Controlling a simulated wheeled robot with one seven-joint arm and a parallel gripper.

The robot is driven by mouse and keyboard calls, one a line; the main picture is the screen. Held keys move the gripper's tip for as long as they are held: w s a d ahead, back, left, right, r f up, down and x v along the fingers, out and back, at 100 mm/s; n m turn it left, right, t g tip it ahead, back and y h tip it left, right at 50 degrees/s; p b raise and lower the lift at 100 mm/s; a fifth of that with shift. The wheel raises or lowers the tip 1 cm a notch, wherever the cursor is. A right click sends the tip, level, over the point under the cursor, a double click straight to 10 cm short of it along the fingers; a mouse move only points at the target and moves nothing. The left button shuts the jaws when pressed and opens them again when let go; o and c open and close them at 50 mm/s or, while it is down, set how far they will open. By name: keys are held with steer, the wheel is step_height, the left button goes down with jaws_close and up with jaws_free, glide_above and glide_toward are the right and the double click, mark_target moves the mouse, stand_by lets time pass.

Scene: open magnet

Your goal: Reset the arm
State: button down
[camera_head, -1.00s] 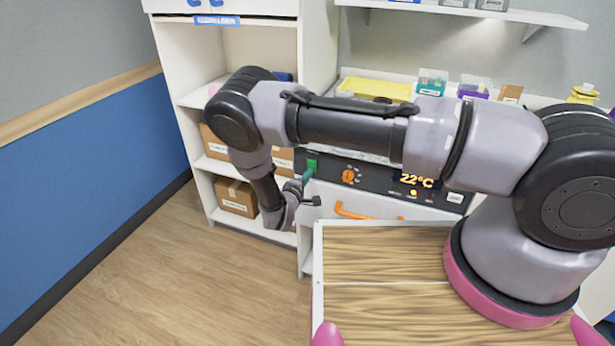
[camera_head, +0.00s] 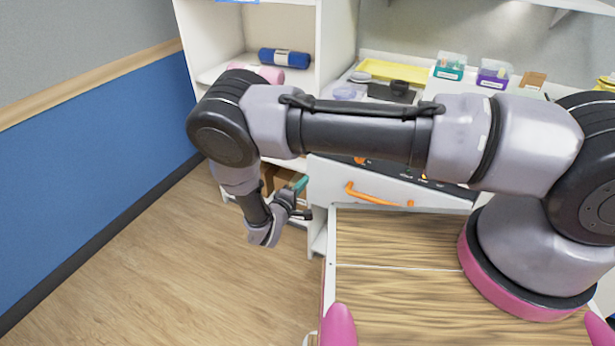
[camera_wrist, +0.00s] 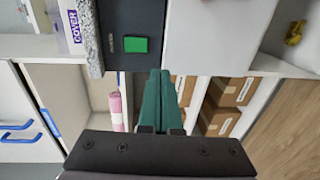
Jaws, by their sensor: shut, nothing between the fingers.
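My gripper (camera_head: 302,184) shows in the head view at the end of my folded arm, left of the wood-topped surface and in front of the white shelf unit. Its green fingers are small there. In the wrist view the gripper (camera_wrist: 158,75) has its two green fingers pressed side by side, with nothing between them. The fingertips point toward a dark panel with a green square button (camera_wrist: 136,44). The button appears just beyond the tips; I cannot tell the gap.
An orange handle (camera_head: 375,196) is on the white front right of my gripper. Cardboard boxes (camera_wrist: 222,105) sit on shelves. A yellow tray (camera_head: 395,71) and small bins (camera_head: 450,66) stand on the counter. The wood floor (camera_head: 180,270) at left is clear.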

stand_by(0.5)
steer(key=w+d+r+m+g+h, duration=0.1)
steer(key=d+r+m+g, duration=0.4)
steer(key=r, duration=0.6)
steer(key=w+d+r+m+g, duration=0.1)
steer(key=d+r+m+g, duration=0.25)
steer(key=d+r, duration=0.55)
steer(key=w+d+r+m+g+h, duration=0.15)
steer(key=d+r+m+g, duration=0.3)
steer(key=r, duration=0.75)
steer(key=s+d+r+m+t+y, duration=0.2)
steer(key=s+d+r+y, duration=0.3)
steer(key=s+r, duration=0.5)
steer(key=s+d+r+m+t+y, duration=0.2)
steer(key=s+d+r+y, duration=0.3)
steer(key=s+d+r, duration=0.4)
step_height(320, 180, up, 6)
steer(key=shift+s+f+m+t, duration=0.1)
steer(key=shift+s+m+t, duration=0.3)
steer(key=shift+s+m, duration=0.1)
steer(key=c, duration=1.5)
jaws_free()
steer(key=shift+y, duration=0.25)
steer(key=shift+c, duration=0.2)
